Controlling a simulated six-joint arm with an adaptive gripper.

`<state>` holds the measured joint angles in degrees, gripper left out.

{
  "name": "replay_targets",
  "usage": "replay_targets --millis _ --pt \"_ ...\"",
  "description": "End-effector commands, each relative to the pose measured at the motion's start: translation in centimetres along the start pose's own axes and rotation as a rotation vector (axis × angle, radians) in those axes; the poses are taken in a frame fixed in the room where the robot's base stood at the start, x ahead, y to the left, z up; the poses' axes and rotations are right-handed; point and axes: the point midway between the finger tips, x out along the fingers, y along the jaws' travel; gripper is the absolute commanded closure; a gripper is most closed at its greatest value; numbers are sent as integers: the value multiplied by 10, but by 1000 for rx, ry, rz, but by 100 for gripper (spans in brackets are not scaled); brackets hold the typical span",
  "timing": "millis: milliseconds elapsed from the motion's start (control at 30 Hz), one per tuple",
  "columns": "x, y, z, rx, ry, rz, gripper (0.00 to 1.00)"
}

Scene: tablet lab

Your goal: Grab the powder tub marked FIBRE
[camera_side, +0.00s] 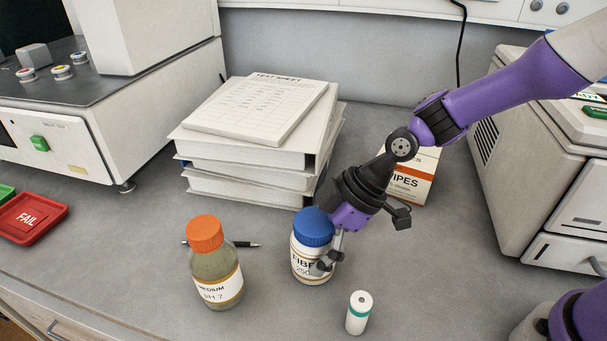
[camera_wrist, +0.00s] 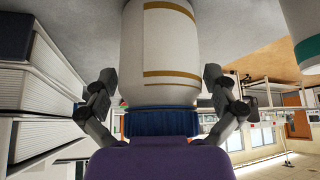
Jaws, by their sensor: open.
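The powder tub marked FIBRE (camera_side: 301,264) is white with gold bands and a blue lid, and stands upright on the grey bench. In the wrist view the tub (camera_wrist: 160,50) appears upside down, its blue lid towards my gripper. My gripper (camera_side: 330,260) reaches it from the upper right in the side view, with a finger in front of the label's right part. In the wrist view the fingers of my gripper (camera_wrist: 165,95) are spread, one on either side of the tub near its lid. They are open, and I cannot tell whether either touches it.
An orange-capped bottle marked MEDIUM (camera_side: 216,275) stands left of the tub, with a pen (camera_side: 245,244) behind it. A small white vial with a green band (camera_side: 359,313) stands at the front right. Stacked binders (camera_side: 250,160) and a wipes box (camera_side: 412,180) are behind.

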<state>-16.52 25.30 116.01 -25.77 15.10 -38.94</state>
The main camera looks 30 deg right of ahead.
Motion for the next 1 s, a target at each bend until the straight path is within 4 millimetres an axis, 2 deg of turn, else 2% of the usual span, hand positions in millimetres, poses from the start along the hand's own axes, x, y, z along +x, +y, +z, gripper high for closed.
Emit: replay_targets --millis 33,133,167,567,767,867,1000 --pt "0 0 0 0 0 0 15" --pt "0 0 0 1 0 0 65" --pt "0 0 0 1 0 0 74" --pt "-3 0 -2 0 0 0 74" --pt "-22 1 -14 -2 4 4 74" --pt "-38 0 -25 -4 5 5 74" --pt "-52 -36 -37 -10 5 0 74"
